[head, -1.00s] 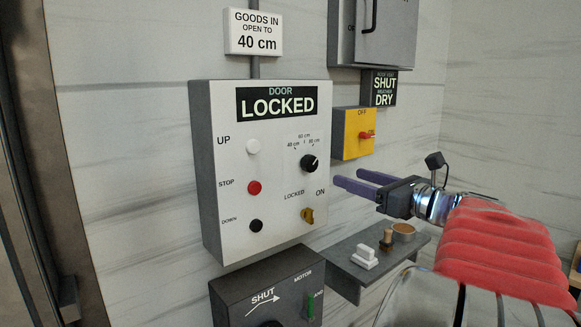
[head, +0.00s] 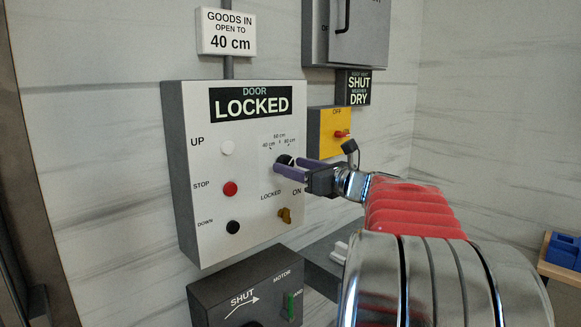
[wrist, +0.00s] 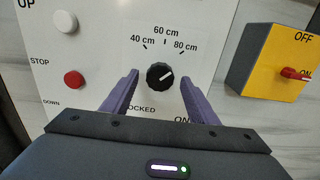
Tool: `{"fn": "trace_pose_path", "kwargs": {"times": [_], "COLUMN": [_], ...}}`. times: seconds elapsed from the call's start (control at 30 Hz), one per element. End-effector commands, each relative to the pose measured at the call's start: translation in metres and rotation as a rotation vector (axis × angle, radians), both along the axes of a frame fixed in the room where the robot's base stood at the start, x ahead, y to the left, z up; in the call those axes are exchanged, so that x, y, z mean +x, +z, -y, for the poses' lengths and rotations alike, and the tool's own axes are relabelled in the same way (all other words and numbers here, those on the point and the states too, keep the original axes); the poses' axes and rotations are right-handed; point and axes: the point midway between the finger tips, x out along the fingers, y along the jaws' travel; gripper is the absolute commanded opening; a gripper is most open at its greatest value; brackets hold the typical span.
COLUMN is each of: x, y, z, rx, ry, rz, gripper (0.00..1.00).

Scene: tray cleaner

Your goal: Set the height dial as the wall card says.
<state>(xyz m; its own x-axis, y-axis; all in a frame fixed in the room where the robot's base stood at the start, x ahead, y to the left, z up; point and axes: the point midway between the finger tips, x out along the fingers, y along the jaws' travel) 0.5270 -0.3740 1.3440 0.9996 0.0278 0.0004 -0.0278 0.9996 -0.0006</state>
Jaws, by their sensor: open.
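The wall card (head: 228,32) reads "GOODS IN OPEN TO 40 cm". The height dial (wrist: 160,77) is a round black knob on the white door panel, marked 40 cm at left, 60 cm at top and 80 cm at right. In the wrist view its white pointer line aims up and right, toward 80 cm. My gripper (head: 288,166) is open, with its two purple fingers on either side of the dial and a gap showing to each. In the head view the fingers partly hide the dial (head: 284,158).
The panel's display (head: 251,104) reads "DOOR LOCKED". White, red (head: 230,188) and black buttons line its left side. A yellow key switch (head: 284,214) sits below the dial. A yellow box with a red switch (head: 342,133) is at right, and a dark motor box (head: 245,290) below.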

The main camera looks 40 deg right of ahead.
Motion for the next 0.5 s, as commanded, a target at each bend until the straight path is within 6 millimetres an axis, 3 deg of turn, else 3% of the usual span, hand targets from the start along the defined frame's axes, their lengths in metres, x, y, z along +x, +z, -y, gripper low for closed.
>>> {"fn": "trace_pose_path", "kwargs": {"times": [0.17,0.5], "x": [0.0132,0.0142], "y": [-0.0004,-0.0003], "z": [-0.0007,0.0], "rx": [0.001,0.0], "ry": [0.001,-0.001], "rz": [0.0,0.0], "gripper": [0.54,0.51]}}
